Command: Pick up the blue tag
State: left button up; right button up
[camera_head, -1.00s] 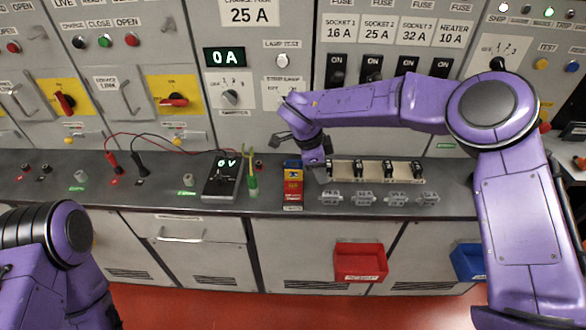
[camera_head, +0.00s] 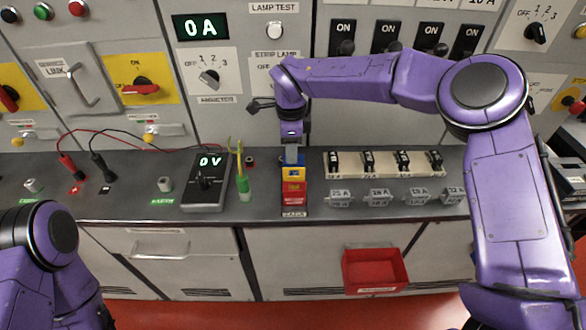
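A narrow holder of coloured tags (camera_head: 293,190) stands on the grey bench, with blue at the back, then yellow and red toward the front. The blue tag (camera_head: 284,164) is at the far end, partly hidden by my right gripper (camera_head: 291,155). The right gripper points down right over the blue part, its fingertips at or just above it. I cannot tell whether it touches the tag or whether its fingers are open. My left arm shows at the lower left, but its gripper is out of view.
A meter (camera_head: 206,182) reading 0 V and a green-and-yellow tool holder (camera_head: 243,186) stand left of the tags. A fuse rack (camera_head: 378,163) and several grey labelled blocks (camera_head: 379,196) are to the right. A red bin (camera_head: 375,271) hangs below the bench edge.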

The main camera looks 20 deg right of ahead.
jog(key=f+p, duration=0.1)
jog(key=f, duration=0.1)
jog(key=s+f+p, duration=0.1)
jog(key=f, duration=0.1)
jog(key=shift+s+d+f, duration=0.1)
jog(key=shift+d+f, duration=0.05)
jog(key=shift+f, duration=0.65)
grip_shut()
notch_tip(320, 180, up, 9)
jog(key=shift+b, duration=1.1)
jog(key=shift+r, duration=0.55)
